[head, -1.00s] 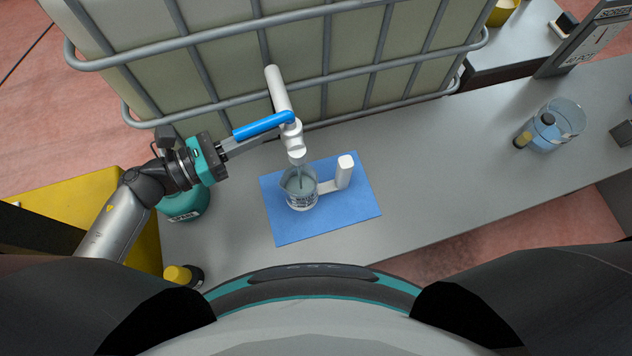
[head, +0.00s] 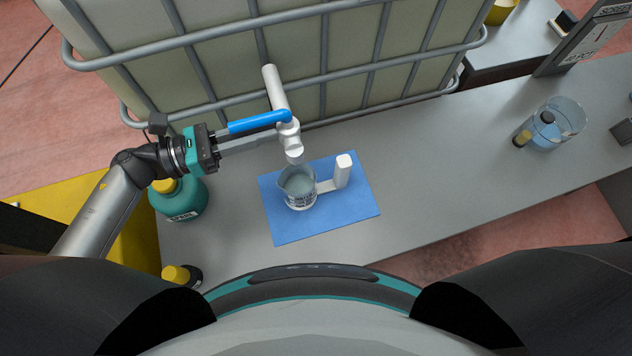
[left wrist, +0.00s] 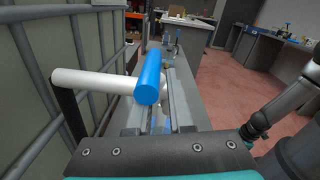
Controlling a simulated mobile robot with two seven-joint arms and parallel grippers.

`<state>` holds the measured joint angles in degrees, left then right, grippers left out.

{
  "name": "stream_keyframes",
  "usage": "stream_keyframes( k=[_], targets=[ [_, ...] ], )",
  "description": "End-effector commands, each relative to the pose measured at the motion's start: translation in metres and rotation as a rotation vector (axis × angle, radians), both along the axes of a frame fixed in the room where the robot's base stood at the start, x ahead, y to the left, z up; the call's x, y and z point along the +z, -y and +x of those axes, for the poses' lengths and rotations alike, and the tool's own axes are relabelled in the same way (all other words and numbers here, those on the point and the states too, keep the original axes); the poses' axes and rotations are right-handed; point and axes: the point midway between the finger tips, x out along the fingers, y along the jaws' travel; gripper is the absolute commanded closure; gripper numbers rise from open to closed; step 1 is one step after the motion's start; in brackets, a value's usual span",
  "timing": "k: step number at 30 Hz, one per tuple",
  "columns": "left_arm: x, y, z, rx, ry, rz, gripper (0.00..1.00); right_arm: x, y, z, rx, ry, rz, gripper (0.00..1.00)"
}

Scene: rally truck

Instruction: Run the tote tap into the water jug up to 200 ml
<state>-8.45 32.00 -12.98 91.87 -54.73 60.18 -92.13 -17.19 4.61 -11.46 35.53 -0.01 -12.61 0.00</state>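The water jug (head: 299,190), clear with white markings and a white handle (head: 343,171), stands upright on a blue mat (head: 340,215) under the tap spout (head: 294,154). It holds some water; the level against its marks is too small to read. No stream shows from the white tap (head: 276,88). Its blue lever (head: 258,122) points left in the head view, along the tote. My left gripper (head: 272,138) is at the lever, fingers apart; in the left wrist view the blue lever (left wrist: 148,85) shows near the fingers (left wrist: 155,118). My right gripper is not in view.
The caged tote (head: 330,50) stands behind the tap. A teal bottle (head: 182,203) with a yellow cap is below my left arm. A dark bottle (head: 183,275) is at the bench's front left. A clear container (head: 562,122) stands at right; bench between is clear.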

Motion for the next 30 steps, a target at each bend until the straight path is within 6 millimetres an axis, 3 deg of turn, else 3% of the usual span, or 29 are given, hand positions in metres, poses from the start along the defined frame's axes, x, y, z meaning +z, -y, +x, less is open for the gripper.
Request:
stream_keyframes(
  k=[1, 30],
  targets=[
    [0.022, -0.003, 0.011, 0.015, 0.045, -0.032, 0.68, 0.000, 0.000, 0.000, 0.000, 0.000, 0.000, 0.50],
    [0.017, -0.056, -0.013, 0.004, 0.033, -0.023, 0.68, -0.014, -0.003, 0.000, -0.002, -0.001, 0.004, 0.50]
  ],
)
